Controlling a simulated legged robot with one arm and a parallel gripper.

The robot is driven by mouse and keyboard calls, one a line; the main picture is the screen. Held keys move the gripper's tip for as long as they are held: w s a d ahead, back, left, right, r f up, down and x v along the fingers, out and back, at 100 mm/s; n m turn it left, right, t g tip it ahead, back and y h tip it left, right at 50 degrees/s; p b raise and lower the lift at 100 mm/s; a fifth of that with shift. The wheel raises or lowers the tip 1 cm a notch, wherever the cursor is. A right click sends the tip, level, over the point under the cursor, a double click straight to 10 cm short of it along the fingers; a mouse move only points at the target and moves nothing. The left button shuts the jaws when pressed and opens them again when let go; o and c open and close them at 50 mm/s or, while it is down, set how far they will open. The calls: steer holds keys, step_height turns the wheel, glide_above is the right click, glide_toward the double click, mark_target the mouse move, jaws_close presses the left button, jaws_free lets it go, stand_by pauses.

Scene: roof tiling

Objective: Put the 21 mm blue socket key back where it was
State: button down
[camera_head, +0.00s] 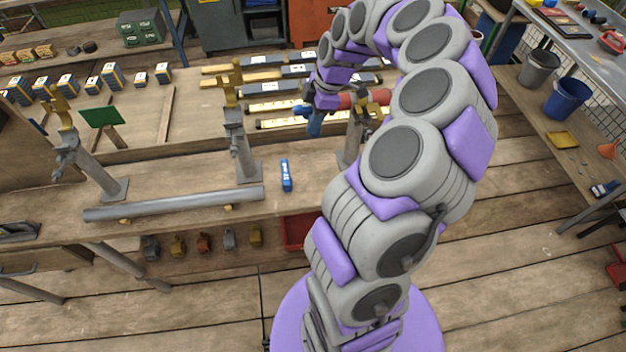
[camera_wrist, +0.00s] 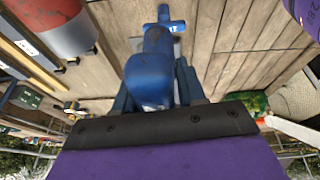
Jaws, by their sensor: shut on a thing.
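My gripper (camera_head: 309,106) is above the wooden workbench, at the end of my arm, left of a red cylinder. It is shut on a blue tool, which appears to be the blue socket key (camera_head: 314,125); no size mark is readable on it. In the wrist view the blue socket key (camera_wrist: 152,76) stands between the dark blue fingers, its thick end near the camera and a narrower blue part beyond. A small blue piece with white markings (camera_head: 286,175) lies on the front bench; its lettering is too small to read.
Metal pipe stands (camera_head: 242,150) rise from the bench, and a grey pipe (camera_head: 175,203) lies along its front. The red cylinder (camera_head: 368,98) is close beside my gripper, and it also shows in the wrist view (camera_wrist: 62,28). Yellow-edged levels (camera_head: 275,106) lie behind. Bare wood surrounds the blue piece.

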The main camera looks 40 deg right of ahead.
step_height(320, 180, down, 26)
steer(key=b, duration=0.5)
steer(key=c, duration=0.7)
jaws_free()
steer(key=shift+r, duration=0.1)
steer(key=shift+o, duration=0.2)
steer(key=shift+r, duration=0.1)
